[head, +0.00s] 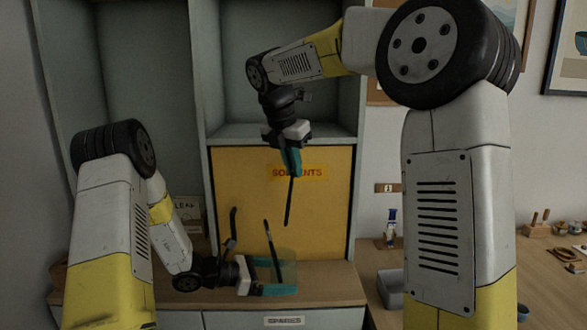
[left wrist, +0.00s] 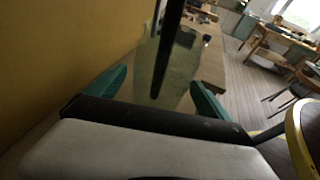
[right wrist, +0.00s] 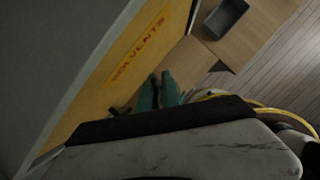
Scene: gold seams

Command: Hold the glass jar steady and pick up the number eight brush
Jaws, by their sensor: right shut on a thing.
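The clear glass jar (head: 288,268) stands on the wooden counter in front of the yellow panel, with a dark brush (head: 272,245) leaning in it. In the left wrist view the jar (left wrist: 150,62) lies between my left gripper's teal fingers, with a dark stick across it. My left gripper (head: 278,289) has its fingers apart on either side of the jar; whether they press on the glass is unclear. My right gripper (head: 291,165) is shut on a dark brush (head: 289,205), which hangs nearly upright above the jar, clear of it. No number is readable on either brush.
A yellow panel marked SOLVENTS (head: 230,200) stands close behind both grippers. A dark curved stick (head: 233,222) rises behind my left wrist. A grey tray (head: 391,288) and a small bottle (head: 391,228) are on the right table. A "SPARES" drawer label (head: 284,321) is below the counter.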

